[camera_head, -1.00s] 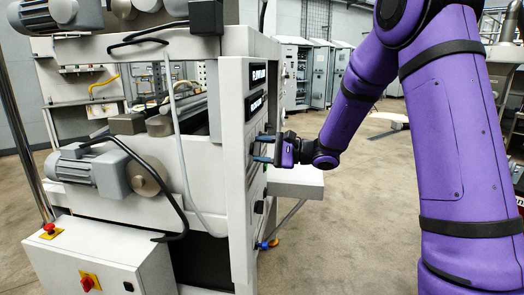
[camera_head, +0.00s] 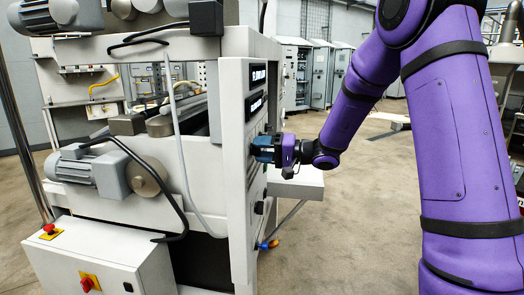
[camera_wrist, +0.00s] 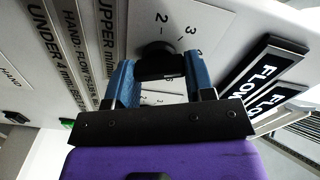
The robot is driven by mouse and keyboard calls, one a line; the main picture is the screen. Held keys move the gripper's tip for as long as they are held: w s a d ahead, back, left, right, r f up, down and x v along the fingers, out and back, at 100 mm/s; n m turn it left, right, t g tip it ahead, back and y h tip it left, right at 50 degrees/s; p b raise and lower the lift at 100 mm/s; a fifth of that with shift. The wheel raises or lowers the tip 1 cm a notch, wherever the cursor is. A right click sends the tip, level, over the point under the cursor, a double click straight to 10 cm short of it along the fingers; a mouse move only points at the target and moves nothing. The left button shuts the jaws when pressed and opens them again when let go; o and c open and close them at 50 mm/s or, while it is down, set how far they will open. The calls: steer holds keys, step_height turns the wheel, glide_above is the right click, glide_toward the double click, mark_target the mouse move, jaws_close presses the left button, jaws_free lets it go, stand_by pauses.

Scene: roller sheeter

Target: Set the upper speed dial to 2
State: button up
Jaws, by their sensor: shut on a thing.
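The upper speed dial (camera_wrist: 156,56) is a black knob on the light panel in the wrist view, with a printed scale around it on which 2 and 3 can be read. The label beside it begins with "UPPER". My gripper (camera_wrist: 160,75) has its blue fingers on either side of the dial and is shut on it. In the head view my gripper (camera_head: 263,148) is at the panel face of the machine, and the dial is hidden behind the fingers. The dial's exact setting cannot be told.
Two black "FLOW" plates (camera_wrist: 262,80) sit right of the dial in the wrist view. A green button (camera_wrist: 67,123) and a black knob (camera_wrist: 16,117) are at left. In the head view a pale shelf (camera_head: 296,184) juts out below my gripper.

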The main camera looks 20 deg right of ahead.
steer(key=n, duration=1.5)
steer(key=shift+s+f, duration=0.1)
steer(key=shift+n, duration=0.3)
steer(key=o, duration=0.9)
steer(key=v, duration=1)
steer(key=shift+s+d, duration=0.2)
steer(key=shift+d, duration=0.1)
